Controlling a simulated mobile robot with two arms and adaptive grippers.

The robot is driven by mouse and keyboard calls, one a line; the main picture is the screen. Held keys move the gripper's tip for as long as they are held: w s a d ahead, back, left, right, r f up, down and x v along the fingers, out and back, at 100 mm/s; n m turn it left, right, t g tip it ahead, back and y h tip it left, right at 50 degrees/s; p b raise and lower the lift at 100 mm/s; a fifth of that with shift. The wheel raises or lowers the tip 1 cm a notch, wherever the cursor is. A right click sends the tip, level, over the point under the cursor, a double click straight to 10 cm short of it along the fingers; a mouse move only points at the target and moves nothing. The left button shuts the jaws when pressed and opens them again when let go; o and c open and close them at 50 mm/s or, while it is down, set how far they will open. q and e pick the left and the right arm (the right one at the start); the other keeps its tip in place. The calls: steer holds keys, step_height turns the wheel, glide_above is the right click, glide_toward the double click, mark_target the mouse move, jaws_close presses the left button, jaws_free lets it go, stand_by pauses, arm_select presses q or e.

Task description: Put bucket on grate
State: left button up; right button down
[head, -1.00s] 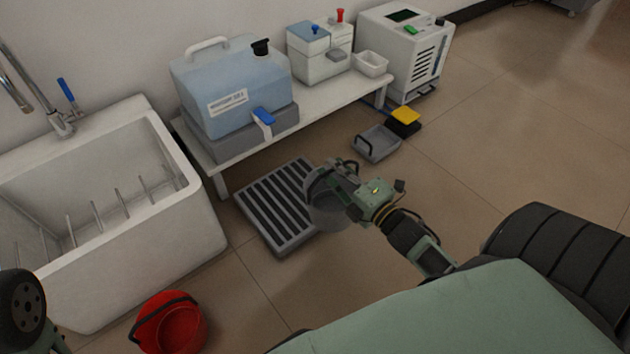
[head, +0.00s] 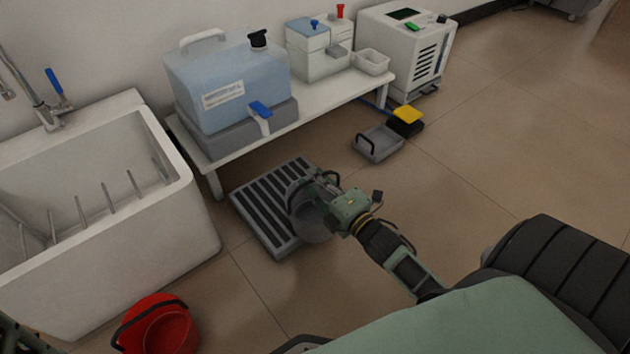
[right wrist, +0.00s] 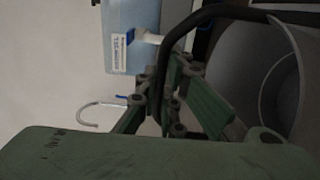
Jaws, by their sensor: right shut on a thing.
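A grey bucket (head: 312,226) with a dark handle hangs from my right gripper (head: 318,182). The right gripper is shut on the handle. In the right wrist view the green fingers (right wrist: 165,100) close around the dark handle, and the grey bucket (right wrist: 285,80) shows at the right. The dark slatted grate (head: 250,200) lies on the floor. The bucket overlaps the right part of the grate in the head view; I cannot tell whether it touches it.
A red bucket (head: 158,325) stands on the floor by the white sink (head: 190,225). A low white bench (head: 215,163) behind the grate carries a blue water tank (head: 225,90). A grey tray (head: 378,146) lies to the right.

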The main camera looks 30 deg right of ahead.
steer(key=c, duration=2.4)
jaws_free()
steer(key=shift+f, duration=0.1)
steer(key=o, duration=0.5)
